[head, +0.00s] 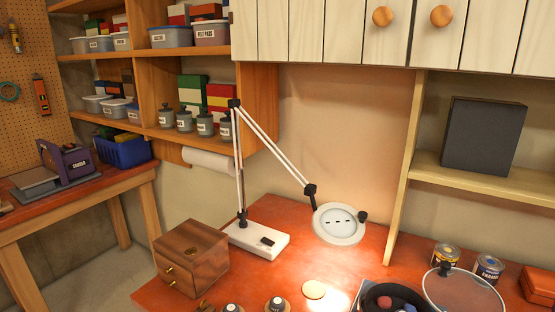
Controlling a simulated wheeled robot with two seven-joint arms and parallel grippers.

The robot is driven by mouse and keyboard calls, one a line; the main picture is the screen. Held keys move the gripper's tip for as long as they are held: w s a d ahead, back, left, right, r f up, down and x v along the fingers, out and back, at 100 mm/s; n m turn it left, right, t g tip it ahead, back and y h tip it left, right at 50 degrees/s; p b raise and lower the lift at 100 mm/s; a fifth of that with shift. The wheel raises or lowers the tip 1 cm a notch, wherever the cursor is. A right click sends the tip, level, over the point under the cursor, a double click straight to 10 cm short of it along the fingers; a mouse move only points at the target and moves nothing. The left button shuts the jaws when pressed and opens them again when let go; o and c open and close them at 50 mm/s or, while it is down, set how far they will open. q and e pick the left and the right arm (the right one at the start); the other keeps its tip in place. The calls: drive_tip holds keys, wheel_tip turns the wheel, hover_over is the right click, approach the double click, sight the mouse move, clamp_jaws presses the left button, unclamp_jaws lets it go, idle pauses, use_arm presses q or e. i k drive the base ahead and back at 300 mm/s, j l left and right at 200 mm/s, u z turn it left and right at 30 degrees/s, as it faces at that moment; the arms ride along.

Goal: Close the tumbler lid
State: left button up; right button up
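The tumbler (367,300) is a dark open container at the bottom edge of the head view, right of centre, partly cut off. Rounded lumps, one of them red, lie inside it. A round clear lid (463,291) with a thin rim and a small knob is beside it on the right, off the opening. The lid's lower part is near the picture's edge, and I cannot tell how it joins the tumbler. Neither of my grippers shows in this view.
A magnifier lamp (338,224) on a white base stands on the red bench (290,215). A wooden drawer box (190,258) is at left. Two paint cans (488,269) stand behind the lid, and a red-orange box (538,286) is at right. Small round items line the front.

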sight(445, 266)
drive_tip(key=z, duration=1.35)
